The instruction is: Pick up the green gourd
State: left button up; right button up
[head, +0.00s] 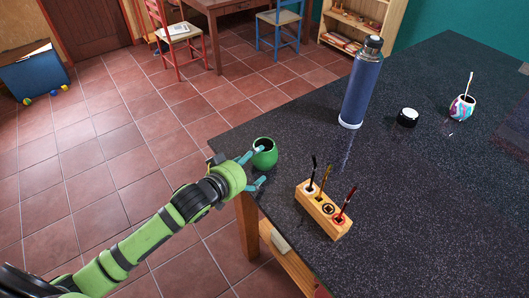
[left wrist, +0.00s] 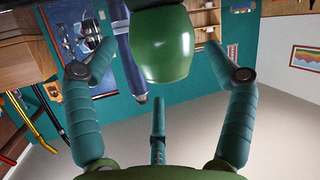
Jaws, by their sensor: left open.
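The green gourd (head: 267,160) is a small rounded vessel with a dark open mouth, standing near the left edge of the dark speckled table (head: 420,220). My left gripper (head: 259,167) reaches it from the left, with its teal fingers spread at the gourd's near side. In the left wrist view the gourd (left wrist: 165,48) shows at the top middle, between the two side fingers of the open gripper (left wrist: 160,60). I cannot tell whether a finger touches it. My right gripper is not in view.
A wooden holder (head: 323,211) with several upright brushes stands close to the right of the gourd.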

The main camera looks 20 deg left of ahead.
aim_at(257, 160)
pick_arm(q)
jog(key=x, duration=0.4)
jog(key=shift+w+f+p, duration=0.1)
jog(key=shift+w+p, duration=0.15)
jog(key=shift+p, duration=0.15)
jog(key=shift+s+a, duration=0.1)
jog(key=shift+s, duration=0.1)
jog(key=shift+w, duration=0.1)
jog(key=c, duration=1.2)
